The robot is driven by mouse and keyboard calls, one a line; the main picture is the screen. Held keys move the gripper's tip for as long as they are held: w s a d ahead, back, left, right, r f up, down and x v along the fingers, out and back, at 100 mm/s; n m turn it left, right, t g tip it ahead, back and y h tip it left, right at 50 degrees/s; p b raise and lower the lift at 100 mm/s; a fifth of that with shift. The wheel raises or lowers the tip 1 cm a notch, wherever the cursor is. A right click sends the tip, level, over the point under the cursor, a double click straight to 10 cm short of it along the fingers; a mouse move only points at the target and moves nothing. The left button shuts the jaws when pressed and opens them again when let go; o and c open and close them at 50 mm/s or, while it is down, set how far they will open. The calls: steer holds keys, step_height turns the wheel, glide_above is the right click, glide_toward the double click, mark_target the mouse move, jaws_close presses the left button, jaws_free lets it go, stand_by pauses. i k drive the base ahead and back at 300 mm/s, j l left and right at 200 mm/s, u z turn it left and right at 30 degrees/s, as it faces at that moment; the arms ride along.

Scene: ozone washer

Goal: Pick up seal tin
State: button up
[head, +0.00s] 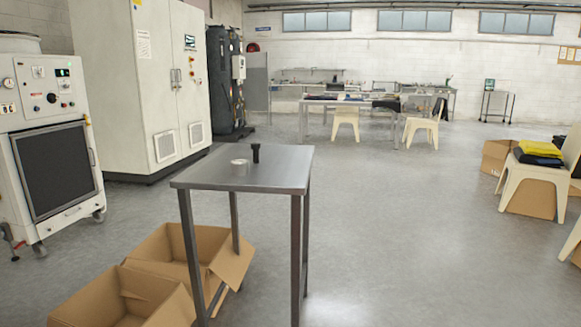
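A small, pale, round, low tin (240,168), which looks like the seal tin, sits on the grey metal table (283,178) in the head view. It is near the middle of the tabletop. A black upright object (256,153), narrow with a wider top, stands just behind and to the right of it. The two are close together; I cannot tell whether they touch. My gripper does not show in this view.
Open cardboard boxes (130,300) lie on the floor at the table's left. Tall white cabinets (135,80) and a wheeled machine (55,140) stand at the left. A chair (535,190) stands at the far right. The floor right of the table is clear.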

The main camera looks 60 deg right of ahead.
mark_target(238, 167)
steer(key=z, duration=1.55)
